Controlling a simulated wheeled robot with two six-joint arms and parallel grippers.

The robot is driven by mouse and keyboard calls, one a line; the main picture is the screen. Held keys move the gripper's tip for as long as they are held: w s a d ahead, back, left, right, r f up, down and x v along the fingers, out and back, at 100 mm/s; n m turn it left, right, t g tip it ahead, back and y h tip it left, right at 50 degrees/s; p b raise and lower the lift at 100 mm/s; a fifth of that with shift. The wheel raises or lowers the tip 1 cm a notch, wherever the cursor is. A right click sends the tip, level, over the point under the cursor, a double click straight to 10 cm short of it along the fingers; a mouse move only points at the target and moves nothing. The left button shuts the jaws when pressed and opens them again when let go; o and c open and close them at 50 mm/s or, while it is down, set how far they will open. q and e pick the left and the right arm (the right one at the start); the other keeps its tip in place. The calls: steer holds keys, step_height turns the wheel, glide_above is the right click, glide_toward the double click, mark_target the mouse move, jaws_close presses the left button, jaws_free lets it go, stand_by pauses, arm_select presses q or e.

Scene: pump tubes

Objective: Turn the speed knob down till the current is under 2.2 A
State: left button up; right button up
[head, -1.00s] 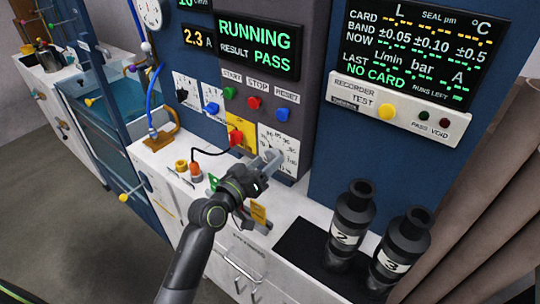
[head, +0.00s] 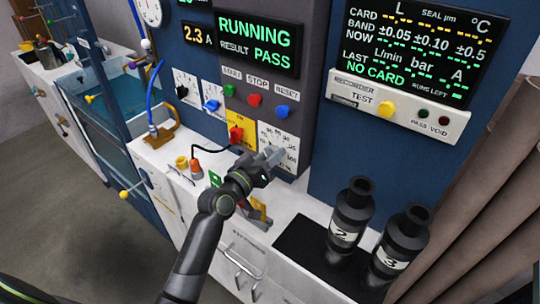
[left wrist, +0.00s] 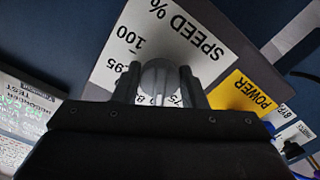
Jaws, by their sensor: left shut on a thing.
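The speed knob (left wrist: 158,78) is a grey round knob on a white dial plate marked SPEED % (left wrist: 195,35) in the left wrist view. My left gripper (left wrist: 158,88) is shut on the knob, one finger on each side. In the head view my left gripper (head: 268,160) reaches the dial plate (head: 286,146) at the lower right of the panel and hides most of the knob. The current display (head: 198,37) reads 2.3 A. The knob's exact setting is hidden by the fingers. My right gripper is not in view.
A yellow POWER plate with a red switch (head: 236,135) sits left of the dial. Green, red and blue buttons are above it. Two black cylinders (head: 349,222) stand on a dark mat to the right. The status screen (head: 258,41) reads RUNNING, PASS.

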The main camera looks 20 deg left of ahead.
arm_select(q)
steer(key=shift+r+n+p, duration=0.1)
steer(key=shift+n+p, duration=0.85)
steer(key=shift+n, duration=0.65)
steer(key=shift+n+p, duration=0.5)
steer(key=shift+n, duration=0.7)
steer(key=o, duration=1)
steer(key=b+v, duration=0.3)
steer(key=v, duration=1.4)
steer(key=shift+s, duration=0.2)
